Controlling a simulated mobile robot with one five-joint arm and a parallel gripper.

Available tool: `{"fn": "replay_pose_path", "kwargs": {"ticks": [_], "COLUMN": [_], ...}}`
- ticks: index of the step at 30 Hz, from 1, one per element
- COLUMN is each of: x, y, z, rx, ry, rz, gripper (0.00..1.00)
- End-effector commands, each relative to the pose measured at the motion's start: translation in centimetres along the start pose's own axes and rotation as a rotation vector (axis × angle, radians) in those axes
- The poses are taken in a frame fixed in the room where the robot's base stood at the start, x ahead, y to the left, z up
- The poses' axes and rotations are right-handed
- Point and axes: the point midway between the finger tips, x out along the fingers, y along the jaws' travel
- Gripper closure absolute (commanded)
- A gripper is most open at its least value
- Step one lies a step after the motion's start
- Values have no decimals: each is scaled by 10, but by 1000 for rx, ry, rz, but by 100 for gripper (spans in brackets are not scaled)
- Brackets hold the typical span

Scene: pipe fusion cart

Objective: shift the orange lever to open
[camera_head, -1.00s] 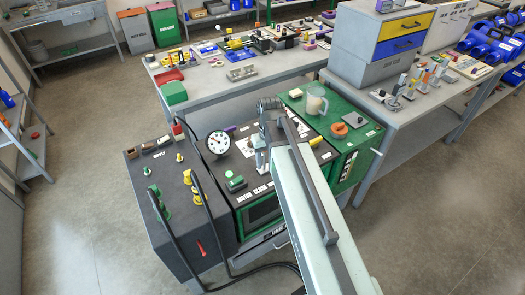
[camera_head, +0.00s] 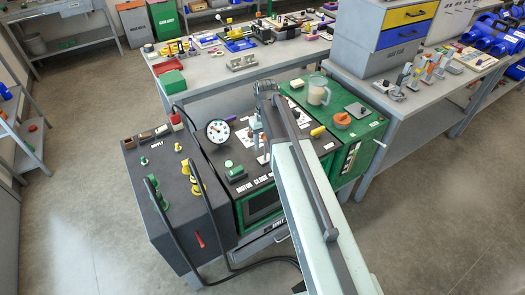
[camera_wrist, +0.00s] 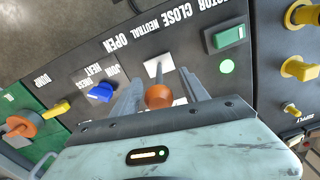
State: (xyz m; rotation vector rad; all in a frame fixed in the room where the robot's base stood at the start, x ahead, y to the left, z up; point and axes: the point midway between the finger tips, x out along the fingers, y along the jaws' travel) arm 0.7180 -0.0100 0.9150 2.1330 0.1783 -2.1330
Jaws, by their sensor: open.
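The orange lever (camera_wrist: 158,96) shows in the wrist view as a round knob seen nearly end-on. It rises from a white slot plate (camera_wrist: 158,66) on the dark control panel, beside the printed words CLOSE, NEUTRAL and OPEN (camera_wrist: 127,36). My gripper (camera_wrist: 160,76) is open, with one finger on each side of the lever. I cannot tell whether either finger touches it. In the head view my gripper (camera_head: 263,152) is over the cart's panel, and my arm and gripper hide the lever.
A blue lever (camera_wrist: 100,92) and a yellow lever (camera_wrist: 58,109) stand left of my gripper in the wrist view. A green button (camera_wrist: 228,37) and a lit green lamp (camera_wrist: 227,66) are on the right. A gauge (camera_head: 218,131) and black hoses (camera_head: 197,190) rise near the cart's left side.

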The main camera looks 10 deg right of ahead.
Motion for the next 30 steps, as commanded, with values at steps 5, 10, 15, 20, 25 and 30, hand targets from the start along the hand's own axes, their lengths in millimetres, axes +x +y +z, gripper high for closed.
{"fn": "replay_pose_path", "kwargs": {"ticks": [5,10,15,20,25,30], "x": [6,5,5,5,5,5], "y": [0,1,1,1,2,2], "z": [0,0,0,0,0,0], "rx": [1,1,2,2,2,3], "ry": [0,0,0,0,1,1], "rz": [0,0,0,0,0,0], "gripper": [48,62,100,100,100,100]}}
